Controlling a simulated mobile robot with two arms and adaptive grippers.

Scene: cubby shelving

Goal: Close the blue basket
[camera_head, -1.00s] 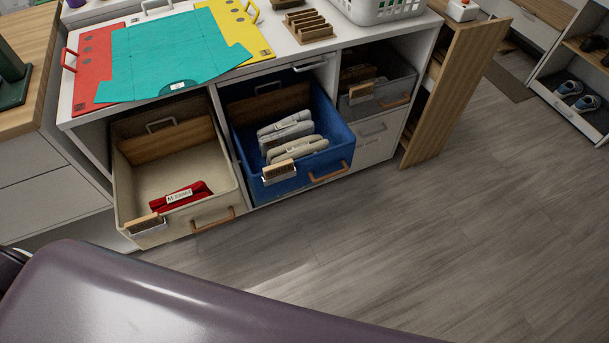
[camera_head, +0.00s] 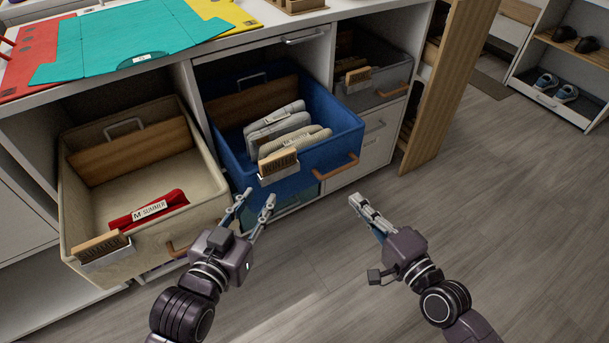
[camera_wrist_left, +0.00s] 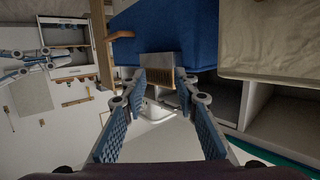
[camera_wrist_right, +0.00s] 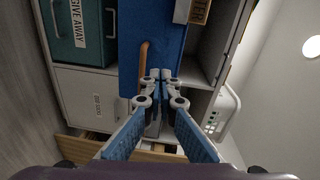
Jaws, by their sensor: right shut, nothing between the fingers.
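The blue basket (camera_head: 335,128) is pulled out of the middle cubby and holds folded grey and beige garments (camera_head: 285,132). Its front has a wooden label in a metal holder (camera_head: 279,165) and a tan handle (camera_head: 334,172). My left gripper (camera_head: 256,203) is open and empty, just below and in front of the basket's left front corner. The left wrist view shows the basket (camera_wrist_left: 165,35) ahead of its spread fingers. My right gripper (camera_head: 357,201) is shut and empty, below and in front of the handle. The right wrist view shows the handle (camera_wrist_right: 144,66) near its fingertips.
A cream basket (camera_head: 210,190) with a red garment is pulled out at left. A grey basket (camera_head: 385,90) sits in the right cubby. A wooden panel (camera_head: 440,100) stands out from the unit at right. The floor (camera_head: 470,230) in front is clear.

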